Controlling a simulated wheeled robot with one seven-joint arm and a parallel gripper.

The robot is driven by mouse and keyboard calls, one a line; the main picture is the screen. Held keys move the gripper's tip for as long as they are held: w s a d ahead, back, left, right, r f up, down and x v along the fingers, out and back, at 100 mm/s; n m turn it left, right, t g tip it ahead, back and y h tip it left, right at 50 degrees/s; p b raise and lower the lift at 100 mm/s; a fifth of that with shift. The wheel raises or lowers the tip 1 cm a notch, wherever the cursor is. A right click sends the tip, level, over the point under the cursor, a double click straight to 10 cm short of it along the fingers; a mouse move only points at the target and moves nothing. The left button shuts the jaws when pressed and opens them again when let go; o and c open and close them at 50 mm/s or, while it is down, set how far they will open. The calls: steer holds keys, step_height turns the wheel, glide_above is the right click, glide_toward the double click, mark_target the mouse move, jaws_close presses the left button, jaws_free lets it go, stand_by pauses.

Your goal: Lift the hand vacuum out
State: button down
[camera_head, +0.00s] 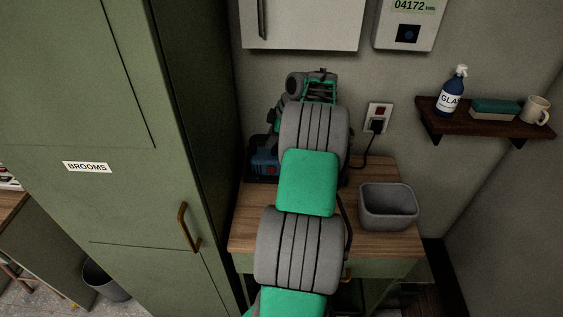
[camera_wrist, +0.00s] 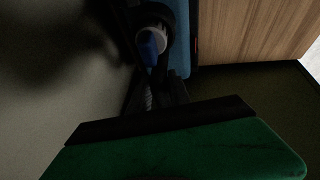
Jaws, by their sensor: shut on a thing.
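The hand vacuum (camera_head: 264,161) shows as a blue and dark body at the back left of the wooden bench top, close to the green cabinet. My arm covers much of it in the head view. In the wrist view a dark rounded part of the vacuum with a pale ring and blue centre (camera_wrist: 150,42) is close to my gripper (camera_wrist: 160,92). My gripper is shut on the vacuum; the exact contact is dark and partly hidden. I cannot tell whether the vacuum still touches whatever holds it.
A tall green cabinet marked BROOMS (camera_head: 88,167) stands close on the left. A grey bin (camera_head: 388,207) sits on the bench (camera_head: 245,238) to the right. A black plug (camera_head: 377,126) and cable run from the wall socket behind my arm. A shelf (camera_head: 505,124) holds a spray bottle, sponge and mug.

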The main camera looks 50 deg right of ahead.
steer(key=shift+r, duration=0.2)
steer(key=shift+w+d+r, duration=0.1)
